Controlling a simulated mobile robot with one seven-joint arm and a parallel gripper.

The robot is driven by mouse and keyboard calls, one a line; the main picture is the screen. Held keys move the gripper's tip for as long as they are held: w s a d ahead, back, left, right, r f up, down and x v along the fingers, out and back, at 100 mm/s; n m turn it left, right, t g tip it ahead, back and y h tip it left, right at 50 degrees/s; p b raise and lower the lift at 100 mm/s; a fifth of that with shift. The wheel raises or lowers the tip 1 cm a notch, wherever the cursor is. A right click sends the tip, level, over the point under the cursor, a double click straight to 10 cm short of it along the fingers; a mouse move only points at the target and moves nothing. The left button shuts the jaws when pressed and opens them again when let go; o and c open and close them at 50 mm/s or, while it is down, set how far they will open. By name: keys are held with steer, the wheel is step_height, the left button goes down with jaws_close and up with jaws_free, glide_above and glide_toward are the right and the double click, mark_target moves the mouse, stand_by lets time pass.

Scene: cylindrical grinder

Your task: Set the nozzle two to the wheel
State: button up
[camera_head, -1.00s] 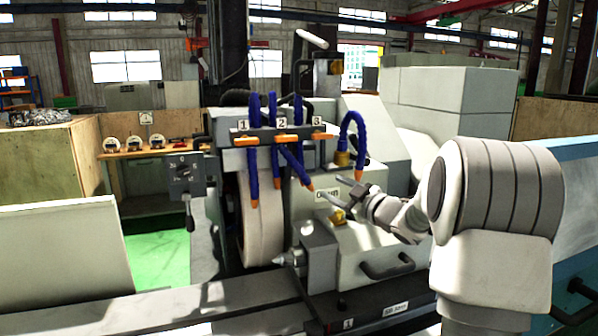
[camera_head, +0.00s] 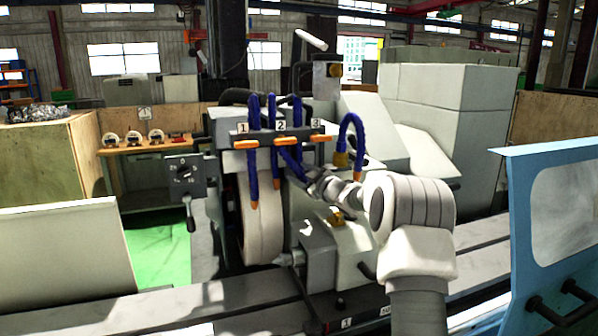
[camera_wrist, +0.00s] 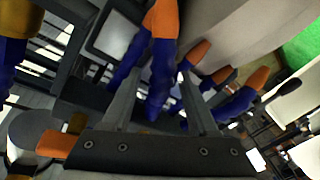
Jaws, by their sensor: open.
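The blue hoses with orange tips hang from a dark bar labelled 1, 2 and 3 in the head view. Nozzle two (camera_head: 288,158) slants down to the right below label 2, its tip hidden behind my gripper. My gripper (camera_head: 297,172) is at this slanted hose, right of the wheel. In the wrist view, my gripper (camera_wrist: 162,78) is open, with a blue hose (camera_wrist: 158,88) between its fingers and its orange tip (camera_wrist: 165,18) beyond them. I cannot tell whether the fingers touch it. The pale grinding wheel (camera_head: 262,225) stands left of my gripper.
Nozzle one (camera_head: 254,185) hangs straight down in front of the wheel. Another orange-tipped hose (camera_head: 277,178) hangs close to my gripper, and a curved hose (camera_head: 354,125) stands to the right. A control box with a lever (camera_head: 186,177) is left of the wheel. A blue door (camera_head: 518,230) stands at right.

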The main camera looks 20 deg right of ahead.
steer(key=shift+w, duration=0.35)
jaws_close()
stand_by(1.3)
